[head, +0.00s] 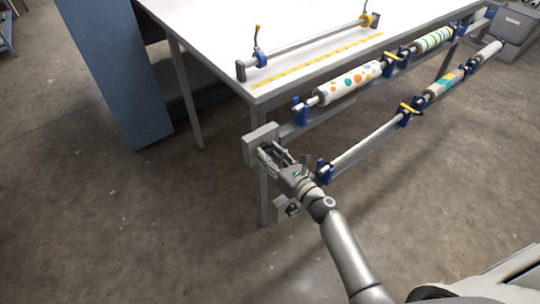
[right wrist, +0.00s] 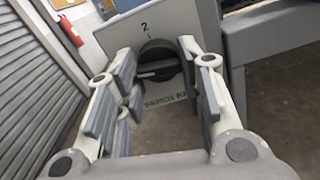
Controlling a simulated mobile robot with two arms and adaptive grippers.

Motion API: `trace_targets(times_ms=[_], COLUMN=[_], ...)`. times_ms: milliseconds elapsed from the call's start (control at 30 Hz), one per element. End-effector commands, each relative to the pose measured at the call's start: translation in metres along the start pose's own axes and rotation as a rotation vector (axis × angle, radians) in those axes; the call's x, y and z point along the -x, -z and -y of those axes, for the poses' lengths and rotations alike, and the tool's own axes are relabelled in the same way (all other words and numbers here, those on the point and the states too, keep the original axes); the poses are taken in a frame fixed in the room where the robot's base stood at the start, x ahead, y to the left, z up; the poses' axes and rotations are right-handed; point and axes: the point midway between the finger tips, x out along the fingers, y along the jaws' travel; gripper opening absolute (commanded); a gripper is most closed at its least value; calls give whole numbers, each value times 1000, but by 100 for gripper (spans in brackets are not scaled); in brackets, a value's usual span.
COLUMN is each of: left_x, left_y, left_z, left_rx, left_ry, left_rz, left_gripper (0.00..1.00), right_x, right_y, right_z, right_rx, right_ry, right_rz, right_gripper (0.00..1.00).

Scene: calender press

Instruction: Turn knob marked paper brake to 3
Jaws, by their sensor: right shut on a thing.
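The grey plate (head: 250,146) of the paper brake knob is fixed to the table's front corner. In the right wrist view, the dark round knob (right wrist: 157,62) sits on this plate, with a "2" (right wrist: 144,27) above it and partly hidden lettering starting with "PAPER" below. A pale mark on the knob's top edge lies near the 2. My left gripper is out of view.
The white table (head: 300,22) carries a rail with two blue-and-yellow holders and a yellow ruler (head: 320,60). Patterned rolls (head: 348,84) hang along its front edge, near my right arm. Another small grey plate (head: 281,209) sits lower on the table leg.

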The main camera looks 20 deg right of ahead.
Motion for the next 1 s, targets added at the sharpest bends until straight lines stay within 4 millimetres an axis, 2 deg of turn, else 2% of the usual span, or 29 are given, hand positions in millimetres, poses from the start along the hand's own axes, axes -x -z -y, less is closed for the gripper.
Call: trace_targets(times_ms=[367,1000], left_x=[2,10], left_y=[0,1], left_z=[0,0], left_rx=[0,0], left_ry=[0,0], left_rz=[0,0], left_gripper=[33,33], right_x=[0,0], right_y=[0,-1], right_z=[0,-2], right_rx=[-122,-706], right_ry=[0,1], right_rz=[-2,-3], right_gripper=[12,12])
